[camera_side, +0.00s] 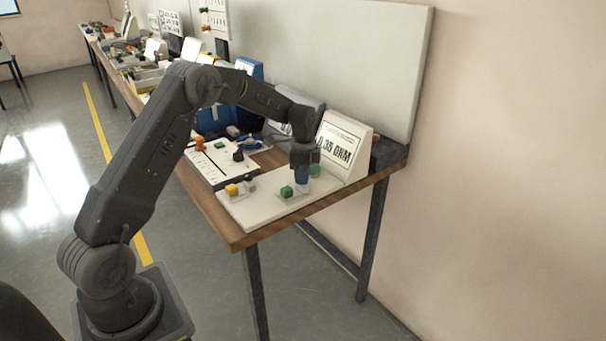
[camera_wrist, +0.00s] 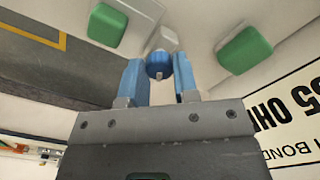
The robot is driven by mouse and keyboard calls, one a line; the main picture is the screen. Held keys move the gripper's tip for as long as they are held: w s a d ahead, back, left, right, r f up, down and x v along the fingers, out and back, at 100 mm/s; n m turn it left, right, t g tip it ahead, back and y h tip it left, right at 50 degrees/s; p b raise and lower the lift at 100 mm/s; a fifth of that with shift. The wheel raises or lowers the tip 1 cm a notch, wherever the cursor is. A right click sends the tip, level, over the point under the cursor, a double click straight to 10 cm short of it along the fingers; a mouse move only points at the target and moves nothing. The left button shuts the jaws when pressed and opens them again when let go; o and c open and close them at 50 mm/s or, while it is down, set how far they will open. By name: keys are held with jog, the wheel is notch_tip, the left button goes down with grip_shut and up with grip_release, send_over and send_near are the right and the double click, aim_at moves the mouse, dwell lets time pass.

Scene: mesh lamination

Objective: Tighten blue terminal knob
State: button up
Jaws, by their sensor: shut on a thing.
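The blue terminal knob (camera_wrist: 159,65) stands between the two blue fingertips of my gripper (camera_wrist: 160,76) in the wrist view. The fingers are closed around the knob, with one on each side of it. In the side view my gripper (camera_side: 303,170) points down over the white panel (camera_side: 251,212), in front of the meter marked 0.35 OHM (camera_side: 341,148). The knob itself is mostly hidden by the gripper there.
A second white board (camera_side: 222,160) and a blue case (camera_side: 212,119) stand behind. The table's front edge is near.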

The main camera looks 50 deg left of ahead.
jog(key=m, duration=0.4)
jog(key=shift+m, duration=0.3)
jog(key=m, duration=0.3)
jog(key=shift+m, duration=0.3)
jog(key=m, duration=0.4)
jog(key=shift+m, duration=2.2)
jog(key=o, duration=0.9)
notch_tip(320, 180, up, 14)
jog(key=shift+s+f, duration=0.1)
